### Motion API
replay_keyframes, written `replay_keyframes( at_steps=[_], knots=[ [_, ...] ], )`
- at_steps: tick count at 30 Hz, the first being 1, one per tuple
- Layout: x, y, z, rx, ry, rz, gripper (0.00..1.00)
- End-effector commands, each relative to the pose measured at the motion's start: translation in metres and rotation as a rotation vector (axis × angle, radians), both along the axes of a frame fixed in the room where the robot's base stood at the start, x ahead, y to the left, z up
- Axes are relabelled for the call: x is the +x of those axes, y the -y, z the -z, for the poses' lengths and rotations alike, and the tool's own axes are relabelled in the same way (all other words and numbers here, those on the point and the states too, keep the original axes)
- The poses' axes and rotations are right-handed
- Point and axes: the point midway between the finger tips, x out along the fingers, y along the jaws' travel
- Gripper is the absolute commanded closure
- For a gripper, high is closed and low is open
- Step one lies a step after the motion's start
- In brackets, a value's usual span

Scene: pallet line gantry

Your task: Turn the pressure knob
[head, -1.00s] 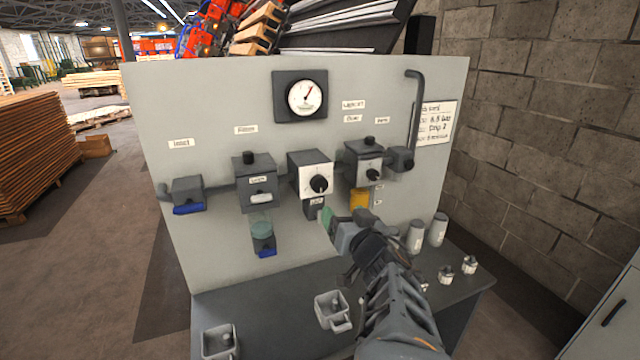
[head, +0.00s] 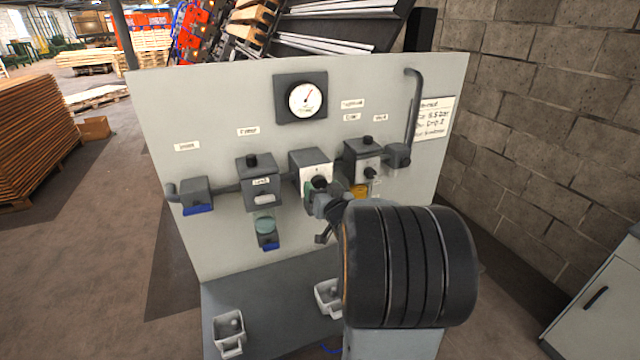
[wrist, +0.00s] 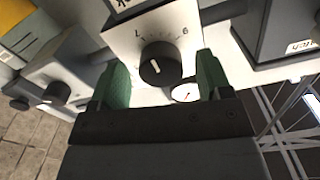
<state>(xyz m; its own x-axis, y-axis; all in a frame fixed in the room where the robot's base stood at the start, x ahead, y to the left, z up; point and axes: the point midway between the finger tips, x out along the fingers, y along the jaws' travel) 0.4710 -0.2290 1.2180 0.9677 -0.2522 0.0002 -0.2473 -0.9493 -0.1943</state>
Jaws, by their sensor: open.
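The black knob with a white pointer line, which I take for the pressure knob (head: 319,183), sits on the white face of the middle box (head: 311,165). In the wrist view the knob (wrist: 157,65) is ringed by a printed scale, and its pointer line runs roughly up and down the picture. My gripper (wrist: 160,78) is open, with one green finger on each side of the knob and a gap to both. Whether the fingertips reach past the knob's face is hard to tell. In the head view my gripper (head: 318,192) is at the knob, and my arm hides the area below right.
A round gauge (head: 305,99) is above on the grey panel (head: 225,100). A box with a smaller knob (head: 371,172) is close on the right; a filter box (head: 260,184) is on the left. White trays (head: 229,333) stand on the bench (head: 265,285).

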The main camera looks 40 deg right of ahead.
Motion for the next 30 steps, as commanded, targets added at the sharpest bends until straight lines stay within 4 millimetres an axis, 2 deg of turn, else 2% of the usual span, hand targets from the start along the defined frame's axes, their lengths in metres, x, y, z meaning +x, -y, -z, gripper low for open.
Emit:
replay_keyframes(
  at_steps=[6, 16, 30],
  knots=[
    [0.0113, 0.0025, -0.0001, 0.000, 0.000, 0.000, 0.29],
    [0.0126, 0.0030, 0.0004, 0.000, 0.000, 0.000, 0.29],
    [0.0124, 0.0030, 0.0002, 0.000, 0.000, 0.000, 0.73]
  ],
)
